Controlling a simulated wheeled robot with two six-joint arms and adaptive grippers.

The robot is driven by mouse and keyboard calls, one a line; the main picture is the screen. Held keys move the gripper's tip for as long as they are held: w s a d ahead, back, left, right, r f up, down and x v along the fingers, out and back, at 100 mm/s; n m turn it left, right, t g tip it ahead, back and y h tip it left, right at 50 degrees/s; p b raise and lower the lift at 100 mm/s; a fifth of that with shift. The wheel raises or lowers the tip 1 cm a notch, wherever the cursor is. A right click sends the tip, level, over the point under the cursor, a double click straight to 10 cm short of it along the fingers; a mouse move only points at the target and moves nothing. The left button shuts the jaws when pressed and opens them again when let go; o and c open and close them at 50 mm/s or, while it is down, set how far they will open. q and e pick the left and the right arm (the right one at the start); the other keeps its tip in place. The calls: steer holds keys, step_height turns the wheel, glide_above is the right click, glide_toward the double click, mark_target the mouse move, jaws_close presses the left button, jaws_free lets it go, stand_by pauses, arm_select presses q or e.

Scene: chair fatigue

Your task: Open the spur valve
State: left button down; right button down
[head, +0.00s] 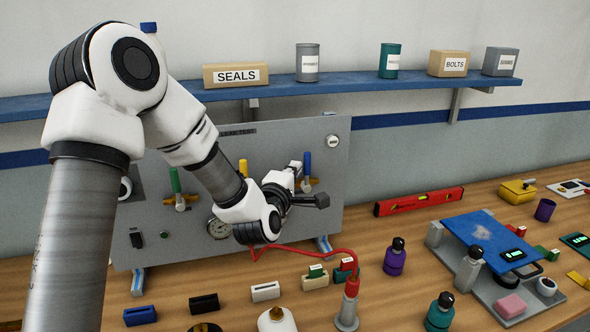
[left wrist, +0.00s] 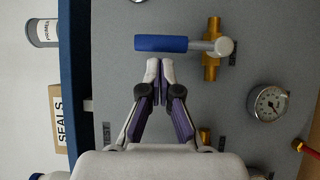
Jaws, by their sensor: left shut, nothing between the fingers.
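A grey valve panel (head: 275,140) stands upright at the back of the bench. It carries a green-handled valve (head: 175,181), a yellow-handled valve (head: 243,168) and a blue-handled valve (head: 307,164), all with handles upright. I cannot read which one is labelled spur. My left gripper (head: 297,168) is in front of the panel, just left of the blue handle. In the left wrist view its fingertips (left wrist: 153,76) are shut and empty, beside the blue handle (left wrist: 160,43) and apart from it. That handle joins a brass body (left wrist: 212,62). My right gripper is out of view.
A pressure gauge (left wrist: 268,103) sits low on the panel. A blue shelf (head: 280,94) with boxes and cans runs above. A red spirit level (head: 419,201), a purple bottle (head: 395,260) and other small items cover the bench.

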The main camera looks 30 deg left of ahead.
arm_select(q)
steer(key=w+m+g+p, duration=0.1)
steer(key=d+r+m+p, duration=0.1)
steer(key=p, duration=0.1)
steer(key=shift+w+d+g, duration=0.2)
steer(key=shift+w+g, duration=0.2)
steer(key=w+d+f+m+g+b, duration=0.2)
steer(key=w+d+f+m+b, duration=0.1)
steer(key=w+d+f, duration=0.1)
steer(key=shift+w+d+f+m+g, duration=0.3)
steer(key=shift+w+d, duration=0.45)
steer(key=shift+w, duration=0.45)
stand_by(0.6)
